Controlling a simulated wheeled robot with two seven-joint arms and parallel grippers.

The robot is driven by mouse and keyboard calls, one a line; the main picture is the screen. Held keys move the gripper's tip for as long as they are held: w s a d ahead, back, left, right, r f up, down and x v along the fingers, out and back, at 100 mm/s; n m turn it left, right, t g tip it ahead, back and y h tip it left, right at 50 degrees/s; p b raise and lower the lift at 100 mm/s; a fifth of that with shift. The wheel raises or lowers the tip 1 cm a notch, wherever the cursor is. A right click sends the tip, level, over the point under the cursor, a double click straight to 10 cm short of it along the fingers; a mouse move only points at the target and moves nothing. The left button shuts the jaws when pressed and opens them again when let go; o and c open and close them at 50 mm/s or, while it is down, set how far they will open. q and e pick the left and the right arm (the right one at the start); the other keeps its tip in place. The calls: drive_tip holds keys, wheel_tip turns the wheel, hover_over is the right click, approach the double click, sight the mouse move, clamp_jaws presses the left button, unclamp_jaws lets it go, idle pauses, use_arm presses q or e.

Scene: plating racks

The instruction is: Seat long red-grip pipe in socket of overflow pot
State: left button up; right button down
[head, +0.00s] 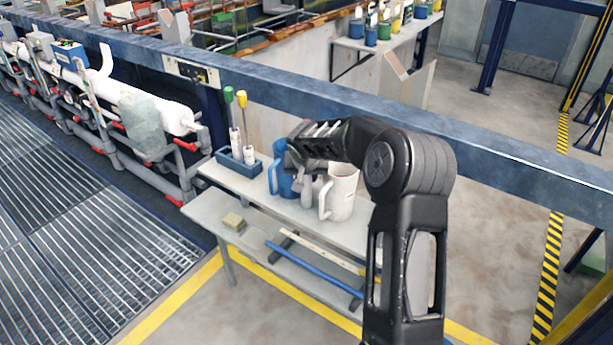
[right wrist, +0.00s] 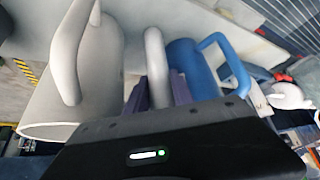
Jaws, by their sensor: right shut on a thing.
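My right gripper (head: 307,190) is over the table between a blue jug (head: 283,172) and a white jug (head: 343,193). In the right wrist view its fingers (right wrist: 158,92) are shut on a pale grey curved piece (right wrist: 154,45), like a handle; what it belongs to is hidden. The white jug (right wrist: 98,70) is left of the fingers there, and the blue jug (right wrist: 188,68) is right. A blue holder (head: 236,168) on the table has a green-grip pipe (head: 229,97) and a yellow-grip pipe (head: 242,100) upright in it. I cannot make out a red-grip pipe or identify the overflow pot. My left gripper is out of view.
White piping (head: 150,108) stands at left. Open floor lies at right.

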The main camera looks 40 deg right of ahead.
drive_tip(key=c, duration=1.4)
unclamp_jaws()
drive_tip(key=v, duration=1.2)
drive_tip(key=shift+r+b, duration=0.1)
drive_tip(key=shift+b, duration=0.2)
